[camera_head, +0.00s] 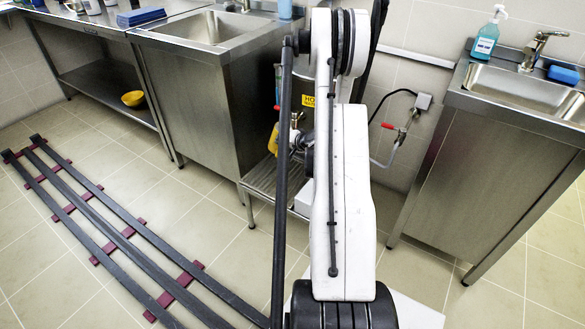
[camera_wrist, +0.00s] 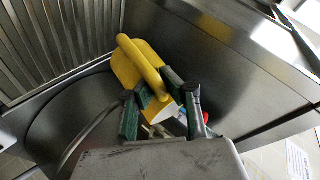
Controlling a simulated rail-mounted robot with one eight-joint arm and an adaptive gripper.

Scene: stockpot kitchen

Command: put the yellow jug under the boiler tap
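The yellow jug (camera_head: 273,139) shows partly beside my arm in the head view, above the slatted stand and close to the boiler tap (camera_head: 296,118). In the wrist view the jug (camera_wrist: 126,68) has its curved handle between the green-padded fingers of my gripper (camera_wrist: 159,90). The pads appear to touch the handle from both sides. The boiler (camera_head: 306,88), with a yellow label, is mostly hidden behind my arm. I cannot tell whether the jug's mouth is directly below the tap.
The slatted stand (camera_head: 262,181) is below the boiler, between the left sink cabinet (camera_head: 200,105) and the right sink cabinet (camera_head: 490,175). A pipe with a red-handled valve (camera_head: 389,126) is on the wall to the right.

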